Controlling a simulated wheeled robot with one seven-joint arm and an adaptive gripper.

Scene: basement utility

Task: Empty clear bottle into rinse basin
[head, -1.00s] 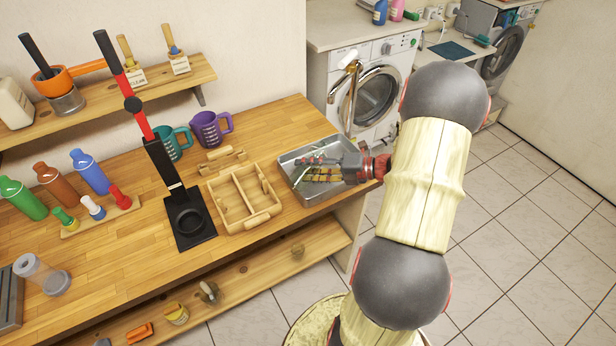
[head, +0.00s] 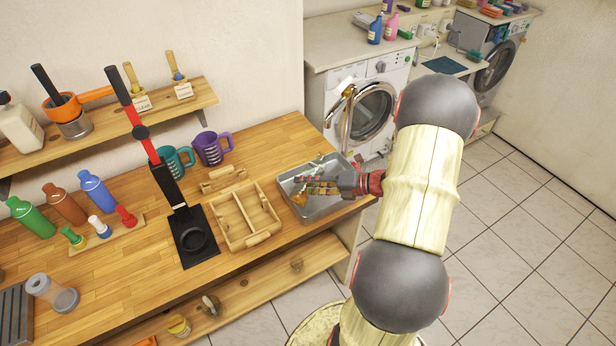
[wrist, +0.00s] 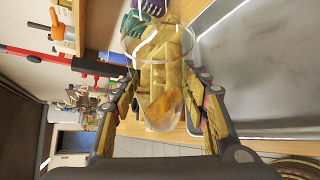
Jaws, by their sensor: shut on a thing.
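The clear bottle (wrist: 160,62) is see-through and held between my two fingers in the wrist view. It lies tipped well over, and an amber patch shows inside it near one end. My gripper (wrist: 163,85) is shut on its sides. In the head view my gripper (head: 322,186) is above the rinse basin (head: 326,213), a grey metal tray at the right end of the wooden counter. An amber patch (head: 300,199) shows beside the fingers there. The bottle's outline is hard to make out in the head view, and whether anything is flowing from it cannot be told.
A wooden divided tray (head: 235,216) stands just left of the basin. A black press (head: 192,230) with a red lever, a teal mug (head: 174,162) and a purple mug (head: 210,149) are further left. Bottles (head: 65,205) stand at the far left. The counter ends right of the basin.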

